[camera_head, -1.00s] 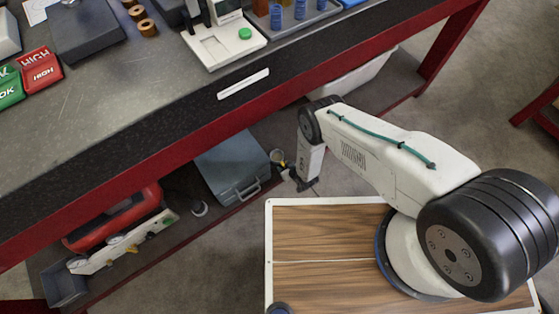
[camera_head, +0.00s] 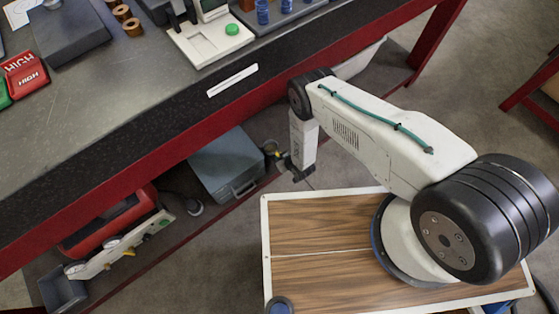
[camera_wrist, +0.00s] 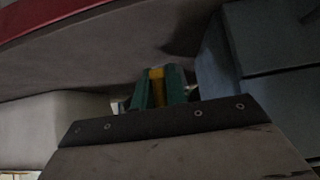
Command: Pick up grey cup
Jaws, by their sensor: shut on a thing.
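The grey cup (camera_head: 270,146) is small and partly hidden in the head view. It is at the tip of my gripper (camera_head: 279,157), low beside the bench's lower shelf and just right of a grey-blue case. My gripper is shut on it. In the wrist view the green fingers of my gripper (camera_wrist: 157,88) show with a yellow piece between them. The cup cannot be made out clearly there, and its tilt cannot be told.
The grey-blue case (camera_head: 226,165) lies on the lower shelf, close to my gripper. A red case (camera_head: 105,222) is further left. The red bench edge (camera_head: 190,140) runs above. A pale bin (camera_head: 358,60) is at the back right. Open floor lies right of the bench.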

